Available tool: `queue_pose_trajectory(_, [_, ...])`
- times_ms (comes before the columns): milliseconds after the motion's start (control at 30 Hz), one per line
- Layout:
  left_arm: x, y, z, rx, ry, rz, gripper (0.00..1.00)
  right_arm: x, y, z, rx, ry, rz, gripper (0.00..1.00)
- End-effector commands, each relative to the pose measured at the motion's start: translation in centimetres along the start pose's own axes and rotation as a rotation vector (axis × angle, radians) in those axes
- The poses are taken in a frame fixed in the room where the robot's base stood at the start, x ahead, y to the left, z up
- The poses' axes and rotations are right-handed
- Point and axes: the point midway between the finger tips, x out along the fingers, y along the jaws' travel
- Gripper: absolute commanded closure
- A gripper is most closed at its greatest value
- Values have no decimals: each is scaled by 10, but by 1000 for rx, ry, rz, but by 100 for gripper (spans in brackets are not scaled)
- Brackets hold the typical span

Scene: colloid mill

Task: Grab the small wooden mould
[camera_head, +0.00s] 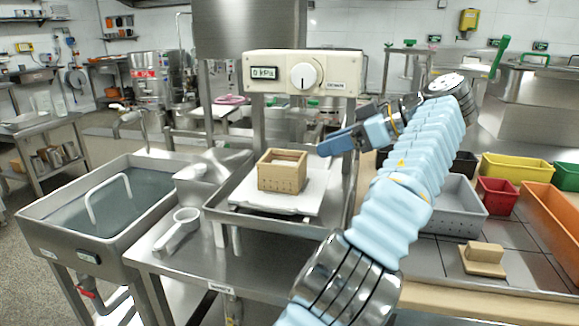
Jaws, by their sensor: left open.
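The small wooden mould (282,174) is a light-brown box with an open top and small holes in its side. It stands upright on a white plate (312,196) in the metal tray of the press. My left gripper (326,146) is to the right of the mould and a little above it, with its fingers pointing left. It is open and apart from the mould, with nothing seen between its fingers, though the gap is hard to make out. My right gripper is not in view.
The press head with dial (304,77) hangs above and behind the mould. A water-filled sink (60,248) and a white scoop (180,228) are at left. A wooden block on a board (483,262), a grey bin (455,208) and coloured bins stand at right.

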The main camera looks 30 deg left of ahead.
Motion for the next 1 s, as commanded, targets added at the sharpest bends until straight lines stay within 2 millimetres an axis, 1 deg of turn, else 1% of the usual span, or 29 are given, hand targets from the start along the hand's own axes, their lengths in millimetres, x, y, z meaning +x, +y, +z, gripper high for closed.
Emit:
queue_pose_trajectory(167, [25, -2, 1, 4, -5, -1, 56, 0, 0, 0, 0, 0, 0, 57])
queue_pose_trajectory(200, [34, -1, 0, 3, -4, -2, 56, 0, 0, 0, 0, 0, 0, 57])
queue_pose_trajectory(400, [68, -1, 1, 2, -3, -1, 56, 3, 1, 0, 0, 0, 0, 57])
queue_pose_trajectory(567, [80, -1, 1, 1, -3, 0, 56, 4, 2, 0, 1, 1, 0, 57])
queue_pose_trajectory(833, [120, -1, 1, 2, -2, -1, 56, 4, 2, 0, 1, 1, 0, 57])
queue_pose_trajectory(900, [127, -1, 1, 1, -3, 1, 56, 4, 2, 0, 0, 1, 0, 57])
queue_pose_trajectory(1000, [130, -1, 1, 1, -3, 1, 56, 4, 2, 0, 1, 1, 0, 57])
